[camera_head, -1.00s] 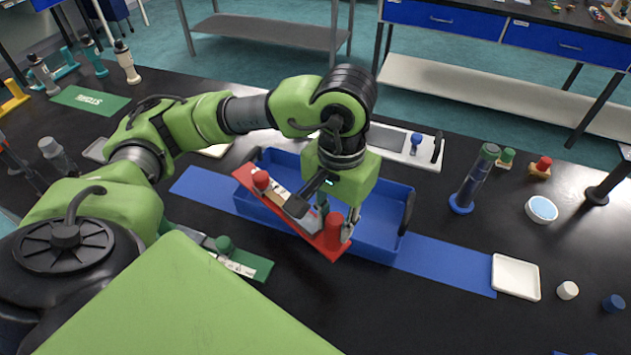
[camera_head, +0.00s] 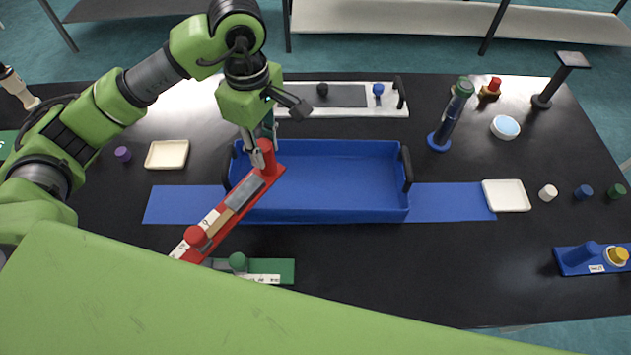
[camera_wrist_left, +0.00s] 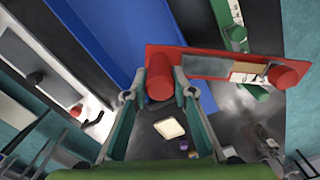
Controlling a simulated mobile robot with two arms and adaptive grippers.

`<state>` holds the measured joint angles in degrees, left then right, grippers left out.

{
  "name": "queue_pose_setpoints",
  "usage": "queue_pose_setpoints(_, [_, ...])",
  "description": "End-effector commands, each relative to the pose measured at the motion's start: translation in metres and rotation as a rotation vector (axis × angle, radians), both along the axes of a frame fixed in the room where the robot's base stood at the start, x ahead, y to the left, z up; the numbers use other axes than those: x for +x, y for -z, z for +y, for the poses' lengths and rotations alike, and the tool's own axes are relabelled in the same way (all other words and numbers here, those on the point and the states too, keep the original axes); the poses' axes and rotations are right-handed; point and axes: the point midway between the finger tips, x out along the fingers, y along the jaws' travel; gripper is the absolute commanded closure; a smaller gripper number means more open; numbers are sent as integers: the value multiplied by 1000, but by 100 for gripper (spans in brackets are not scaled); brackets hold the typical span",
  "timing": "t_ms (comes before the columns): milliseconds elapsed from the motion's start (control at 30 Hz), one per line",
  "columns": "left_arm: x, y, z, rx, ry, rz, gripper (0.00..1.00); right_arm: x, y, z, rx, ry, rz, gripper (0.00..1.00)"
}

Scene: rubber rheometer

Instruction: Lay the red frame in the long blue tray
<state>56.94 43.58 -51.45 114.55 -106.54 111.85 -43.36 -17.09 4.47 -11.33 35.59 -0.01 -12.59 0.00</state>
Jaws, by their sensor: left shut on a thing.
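The red frame (camera_head: 224,213) is a long bar with a red knob near each end and grey and tan pieces along it. My left gripper (camera_head: 263,150) is shut on the knob at its upper right end; the left wrist view shows the fingers on either side of this knob (camera_wrist_left: 159,78). The long blue tray (camera_head: 325,180) stands on a blue mat. The frame slants across the tray's left end, with its lower left part outside the tray. I cannot tell its height above the tray. My right gripper is not in view.
A green frame (camera_head: 285,270) lies in front of the tray, near the red frame's lower end. A white tray-like base (camera_head: 350,108) is behind. White dishes (camera_head: 168,154) and (camera_head: 507,196) flank the mat. A blue-based cylinder (camera_head: 450,118) stands at right.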

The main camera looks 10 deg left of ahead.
Motion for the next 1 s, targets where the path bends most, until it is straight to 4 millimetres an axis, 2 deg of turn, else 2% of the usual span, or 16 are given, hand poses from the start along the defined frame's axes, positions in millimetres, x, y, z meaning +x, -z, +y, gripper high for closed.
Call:
queue_pose_setpoints(33, [6,-2,2,-1,-134,3,100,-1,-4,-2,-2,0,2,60])
queue_pose_setpoints(300, [37,3,17,-1,-881,3,100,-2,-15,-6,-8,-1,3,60])
queue_pose_setpoints(600, [62,14,37,1,-1686,4,100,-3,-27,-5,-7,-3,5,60])
queue_pose_setpoints(800, [71,21,47,-1,-2057,3,100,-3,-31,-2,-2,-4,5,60])
queue_pose_setpoints(1000, [73,30,51,3,-2203,4,100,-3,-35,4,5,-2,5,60])
